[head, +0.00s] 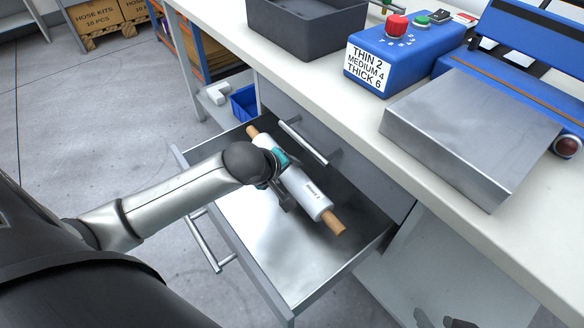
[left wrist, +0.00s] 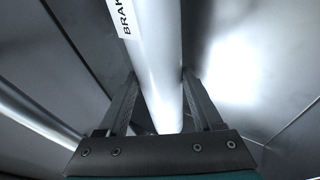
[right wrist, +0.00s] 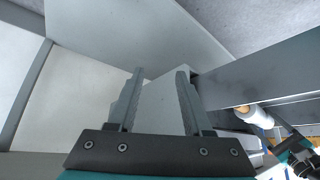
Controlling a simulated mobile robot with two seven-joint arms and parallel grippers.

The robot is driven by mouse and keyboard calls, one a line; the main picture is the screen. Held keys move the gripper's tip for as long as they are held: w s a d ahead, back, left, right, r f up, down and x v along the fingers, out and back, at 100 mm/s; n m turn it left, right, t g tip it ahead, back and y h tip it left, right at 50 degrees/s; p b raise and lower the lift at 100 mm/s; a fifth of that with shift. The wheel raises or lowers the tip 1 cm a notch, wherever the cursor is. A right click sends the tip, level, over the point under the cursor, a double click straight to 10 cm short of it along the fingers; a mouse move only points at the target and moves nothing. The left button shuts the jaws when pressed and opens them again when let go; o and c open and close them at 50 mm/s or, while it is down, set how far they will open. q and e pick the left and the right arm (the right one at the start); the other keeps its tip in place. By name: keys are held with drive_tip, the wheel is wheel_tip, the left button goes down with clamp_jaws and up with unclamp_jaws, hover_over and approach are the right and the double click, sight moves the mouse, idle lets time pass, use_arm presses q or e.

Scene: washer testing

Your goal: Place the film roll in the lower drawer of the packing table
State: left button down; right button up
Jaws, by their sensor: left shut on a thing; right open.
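The film roll (head: 309,194) is a white cylinder with tan ends. It is over the open lower drawer (head: 243,231) of the packing table, within its walls; I cannot tell if it touches the drawer floor. My left gripper (head: 283,175) is shut on the film roll near its middle. In the left wrist view the roll (left wrist: 158,60) runs between the two fingers (left wrist: 160,95). My right gripper (right wrist: 160,90) is open and empty, low beside the table at the bottom right of the head view. The roll's end (right wrist: 250,115) shows in the right wrist view.
The upper drawer (head: 310,140) with its handle is shut above the open one. On the tabletop (head: 350,115) stand a grey bin (head: 305,30), a blue control box (head: 395,62) and a steel-topped machine (head: 470,130). A small blue bin (head: 244,102) is behind the drawer.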

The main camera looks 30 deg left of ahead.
sight(292, 167)
use_arm(q)
drive_tip(key=w+b, duration=0.1)
drive_tip(key=w, duration=0.2)
drive_tip(key=shift+f+b, duration=0.4)
drive_tip(key=shift+b, duration=0.3)
drive_tip(key=shift+f, duration=0.1)
use_arm(e)
drive_tip(key=w+a+t+y, duration=0.2)
drive_tip(key=w+a+t, duration=0.1)
drive_tip(key=a+t, duration=0.1)
drive_tip(key=shift+w+a+r+t+y, duration=0.25)
drive_tip(key=shift+a+t+y, duration=0.15)
drive_tip(key=shift+a, duration=0.5)
use_arm(q)
drive_tip(key=shift+f, duration=0.65)
drive_tip(key=c, duration=0.5)
unclamp_jaws()
drive_tip(key=o, duration=0.5)
drive_tip(key=shift+c, duration=0.2)
use_arm(e)
drive_tip(key=shift+s+d+f+g, duration=0.1)
drive_tip(key=shift+d+g, duration=0.2)
drive_tip(key=shift+d, duration=0.05)
